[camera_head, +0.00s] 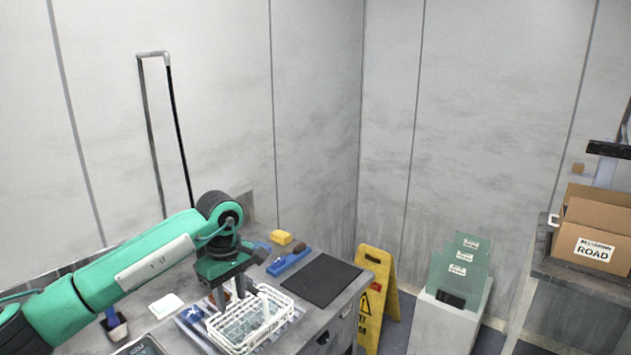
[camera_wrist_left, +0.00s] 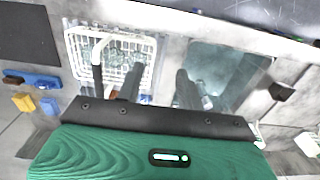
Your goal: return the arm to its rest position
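My left arm comes in from the left in the head view. Its gripper (camera_head: 230,292) points down over the table, close to the back left side of a white wire basket (camera_head: 233,345). In the left wrist view, the two dark fingers of this gripper (camera_wrist_left: 158,88) stand apart with nothing held between them. The basket (camera_wrist_left: 70,45) is beside the fingers there, with a white upright handle and greenish contents. I cannot tell the gap between fingertips and basket exactly. My right gripper is in neither view.
The grey worktable (camera_head: 318,318) also holds a black mat (camera_head: 322,279), a blue tool (camera_head: 288,261), a yellow block (camera_head: 281,238) and a white pad (camera_head: 166,306). A yellow floor sign (camera_head: 377,262) stands beyond it. A cardboard box (camera_head: 590,225) is at right.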

